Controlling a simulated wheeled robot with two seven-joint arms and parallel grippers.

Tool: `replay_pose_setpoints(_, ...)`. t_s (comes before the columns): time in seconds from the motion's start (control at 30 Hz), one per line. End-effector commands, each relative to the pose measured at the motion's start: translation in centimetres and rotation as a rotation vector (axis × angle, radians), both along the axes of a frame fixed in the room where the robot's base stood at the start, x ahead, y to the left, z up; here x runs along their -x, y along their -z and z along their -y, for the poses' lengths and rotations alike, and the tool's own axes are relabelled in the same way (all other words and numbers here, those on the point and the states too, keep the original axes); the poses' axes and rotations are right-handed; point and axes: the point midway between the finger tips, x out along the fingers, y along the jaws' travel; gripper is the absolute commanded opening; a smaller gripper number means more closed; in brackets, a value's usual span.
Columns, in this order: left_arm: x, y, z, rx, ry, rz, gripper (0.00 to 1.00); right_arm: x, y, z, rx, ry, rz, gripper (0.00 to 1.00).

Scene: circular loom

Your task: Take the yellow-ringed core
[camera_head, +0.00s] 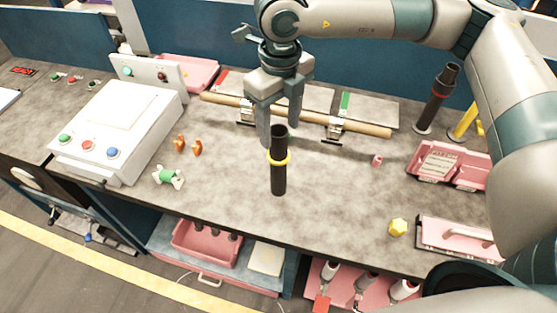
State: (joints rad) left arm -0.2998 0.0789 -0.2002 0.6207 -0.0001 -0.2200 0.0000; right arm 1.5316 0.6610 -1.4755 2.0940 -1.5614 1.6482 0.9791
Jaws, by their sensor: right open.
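The yellow-ringed core (279,178) is a dark upright tube with a yellow ring around its upper part. It stands on the grey worktop near the front middle. My right gripper (281,124) points down with its two fingers spread, above and behind the core in the picture. The fingers overlap or come near the core's top end; I cannot tell whether they touch it. No held object shows between them. My left gripper is not in view.
A long wooden rod (370,129) lies across metal clamps behind the core. A white control box (120,128) stands left. Small orange pieces (197,148) and a green-white spool (168,177) lie left.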

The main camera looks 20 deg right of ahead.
Motion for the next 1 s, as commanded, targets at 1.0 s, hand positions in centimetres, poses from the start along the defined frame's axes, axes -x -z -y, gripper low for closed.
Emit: replay_pose_setpoints(1.0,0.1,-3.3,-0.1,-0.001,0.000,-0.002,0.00,0.3,4.3,-0.5,0.000,0.000,0.001,0.42)
